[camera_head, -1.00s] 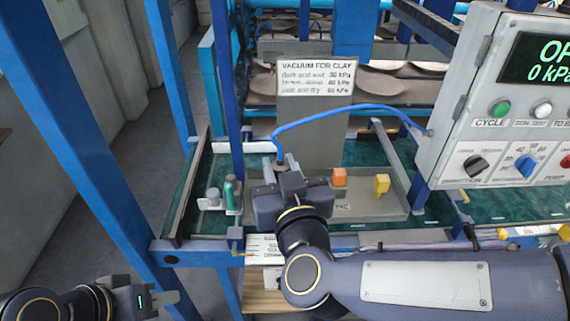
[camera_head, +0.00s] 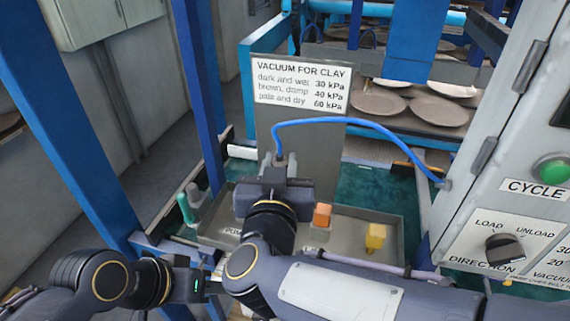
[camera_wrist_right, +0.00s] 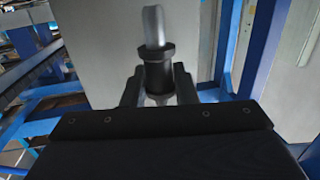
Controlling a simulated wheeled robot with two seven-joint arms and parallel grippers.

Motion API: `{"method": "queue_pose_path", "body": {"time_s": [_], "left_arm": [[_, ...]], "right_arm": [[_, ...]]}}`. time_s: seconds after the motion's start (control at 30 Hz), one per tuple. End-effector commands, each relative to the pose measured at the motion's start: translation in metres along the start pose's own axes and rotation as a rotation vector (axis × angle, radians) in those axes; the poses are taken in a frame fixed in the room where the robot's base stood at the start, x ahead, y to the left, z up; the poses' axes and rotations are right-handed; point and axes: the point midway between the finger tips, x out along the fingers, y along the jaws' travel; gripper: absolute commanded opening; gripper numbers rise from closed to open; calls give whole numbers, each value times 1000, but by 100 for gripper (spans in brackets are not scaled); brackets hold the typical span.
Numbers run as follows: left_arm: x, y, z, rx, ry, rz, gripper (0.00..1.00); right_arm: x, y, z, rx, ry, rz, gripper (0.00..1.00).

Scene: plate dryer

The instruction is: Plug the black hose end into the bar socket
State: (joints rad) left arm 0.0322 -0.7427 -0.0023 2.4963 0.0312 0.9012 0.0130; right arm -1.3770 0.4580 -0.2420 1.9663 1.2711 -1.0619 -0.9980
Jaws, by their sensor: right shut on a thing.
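My right gripper (camera_head: 279,168) is shut on the black hose end (camera_wrist_right: 157,72), which stands upright between its fingers in the right wrist view. In the head view most of the hose end is hidden by the gripper. The blue hose (camera_head: 340,120) rises from it, arcs right and runs to the side of the control box (camera_head: 500,150). A pale, blurred tube (camera_wrist_right: 153,27) sticks up from the hose end. My left gripper (camera_head: 208,278) is at the lower left, apart from the hose; its finger opening cannot be made out. I cannot pick out the bar socket.
A grey panel with a vacuum sign (camera_head: 301,82) stands behind the right gripper. A grey tray (camera_head: 385,226) holds an orange piece (camera_head: 321,214) and a yellow piece (camera_head: 375,237). A green piece (camera_head: 186,210) is at left. Blue posts (camera_head: 200,95) flank the space; plates (camera_head: 438,111) lie behind.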

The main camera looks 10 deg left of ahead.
Motion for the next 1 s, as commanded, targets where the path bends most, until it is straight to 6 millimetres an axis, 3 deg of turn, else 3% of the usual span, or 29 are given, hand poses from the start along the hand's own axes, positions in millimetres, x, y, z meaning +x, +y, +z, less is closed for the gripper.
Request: {"method": "queue_pose_path", "body": {"time_s": [1.0], "left_arm": [[47,-22,24,0,0,0,36]], "right_arm": [[3,0,56,0,0,0,3]]}}
